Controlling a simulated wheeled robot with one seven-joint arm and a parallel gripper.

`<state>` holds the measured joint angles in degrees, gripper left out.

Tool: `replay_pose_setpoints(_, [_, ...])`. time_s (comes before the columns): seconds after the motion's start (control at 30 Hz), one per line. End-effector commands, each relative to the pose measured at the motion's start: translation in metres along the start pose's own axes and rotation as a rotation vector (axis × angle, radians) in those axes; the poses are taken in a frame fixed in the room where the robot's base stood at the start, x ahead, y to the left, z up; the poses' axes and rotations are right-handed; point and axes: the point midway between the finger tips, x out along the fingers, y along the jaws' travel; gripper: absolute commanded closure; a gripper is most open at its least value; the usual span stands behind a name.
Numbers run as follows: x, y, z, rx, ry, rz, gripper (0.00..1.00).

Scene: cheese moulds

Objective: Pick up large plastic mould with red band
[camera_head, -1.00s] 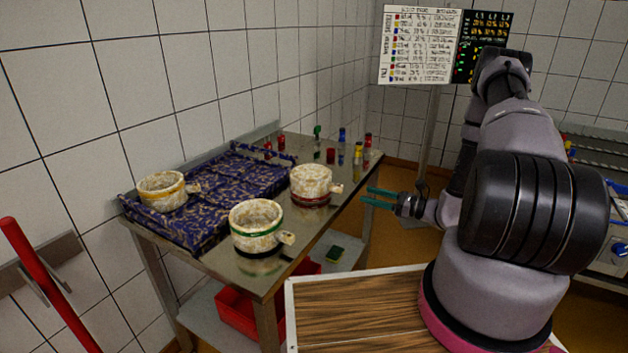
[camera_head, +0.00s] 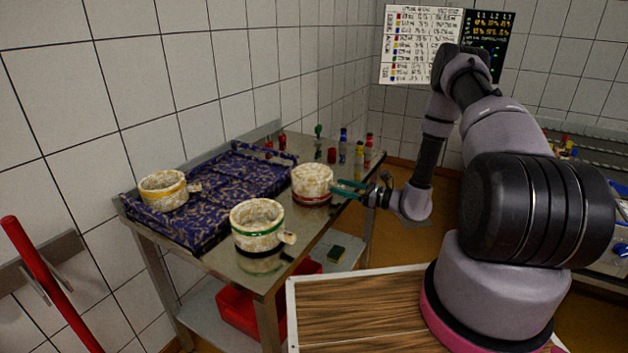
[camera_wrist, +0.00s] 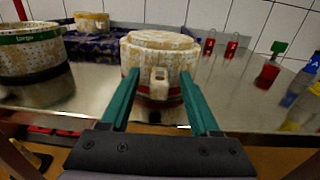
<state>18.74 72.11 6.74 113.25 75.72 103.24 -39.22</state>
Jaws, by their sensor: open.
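The mould with the red band (camera_head: 312,187) stands upright on the steel table, near its right edge, cream and mottled. In the wrist view the same mould (camera_wrist: 160,58) is straight ahead, its small handle (camera_wrist: 159,78) pointing at me. My gripper (camera_head: 348,188) is at the mould's right side, level with the handle. Its two green fingers are open, one on each side of the handle in the wrist view (camera_wrist: 160,92). I cannot tell whether they touch anything.
A green-banded mould (camera_head: 257,222) stands at the table's front, and a yellow-banded one (camera_head: 163,190) on a blue patterned mat (camera_head: 225,180). Several small bottles (camera_head: 343,146) stand at the back right. A steel table (camera_head: 300,240) edge lies below my fingers.

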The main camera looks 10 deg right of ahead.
Motion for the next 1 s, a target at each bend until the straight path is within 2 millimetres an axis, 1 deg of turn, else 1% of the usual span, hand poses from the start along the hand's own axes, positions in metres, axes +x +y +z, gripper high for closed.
replay_pose_setpoints(0.07, [0.000, 0.000, 0.000, 0.000, 0.000, 0.000, 0.38])
replay_pose_setpoints(0.1, [0.000, 0.000, 0.000, 0.000, 0.000, 0.000, 0.45])
replay_pose_setpoints(0.17, [0.000, 0.000, 0.000, 0.000, 0.000, 0.000, 0.68])
replay_pose_setpoints(0.2, [0.000, 0.000, 0.000, 0.000, 0.000, 0.000, 0.83])
replay_pose_setpoints(0.23, [0.000, 0.000, 0.000, 0.000, 0.000, 0.000, 0.95])
replay_pose_setpoints(0.27, [0.000, 0.000, 0.000, 0.000, 0.000, 0.000, 1.00])
replay_pose_setpoints(0.57, [0.000, 0.000, 0.001, -0.001, -0.001, 0.000, 1.00])
replay_pose_setpoints(0.67, [0.000, -0.001, 0.004, -0.001, -0.001, 0.000, 1.00])
replay_pose_setpoints(0.77, [0.000, -0.001, 0.013, -0.003, -0.001, 0.000, 1.00])
replay_pose_setpoints(0.83, [0.000, -0.001, 0.022, -0.004, -0.001, 0.000, 1.00])
replay_pose_setpoints(1.0, [0.000, 0.000, 0.057, -0.005, -0.001, 0.000, 1.00])
